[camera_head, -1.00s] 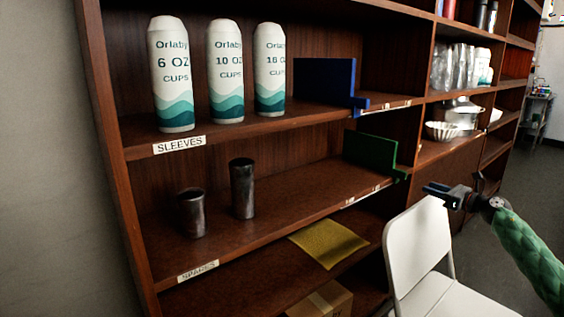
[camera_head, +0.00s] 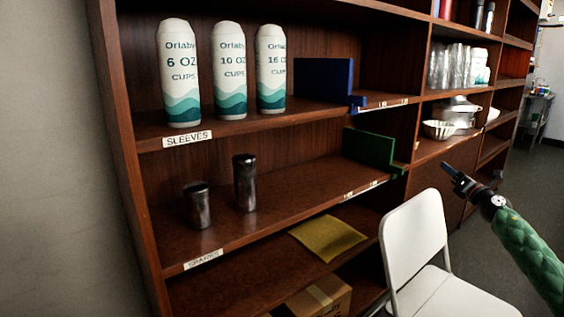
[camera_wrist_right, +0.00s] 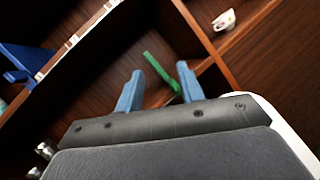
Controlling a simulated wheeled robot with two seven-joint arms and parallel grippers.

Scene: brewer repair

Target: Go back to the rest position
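My right gripper (camera_head: 454,178) is in the head view at the right, in front of the shelf and above the white chair. Its green-sleeved arm comes in from the lower right. In the right wrist view, the two blue fingers of my right gripper (camera_wrist_right: 157,92) stand apart with nothing held between them. A green bookend-like piece (camera_wrist_right: 187,80) shows beyond the fingers, apart from them. My left gripper is not in the head view.
A wooden shelf (camera_head: 290,198) holds three cup sleeves (camera_head: 230,72), two dark metal cylinders (camera_head: 244,183), a blue divider (camera_head: 322,78) and a green divider (camera_head: 369,148). A yellow cloth-like sheet (camera_head: 328,237) and a cardboard box (camera_head: 322,297) lie lower. A white folding chair (camera_head: 415,240) stands close in front.

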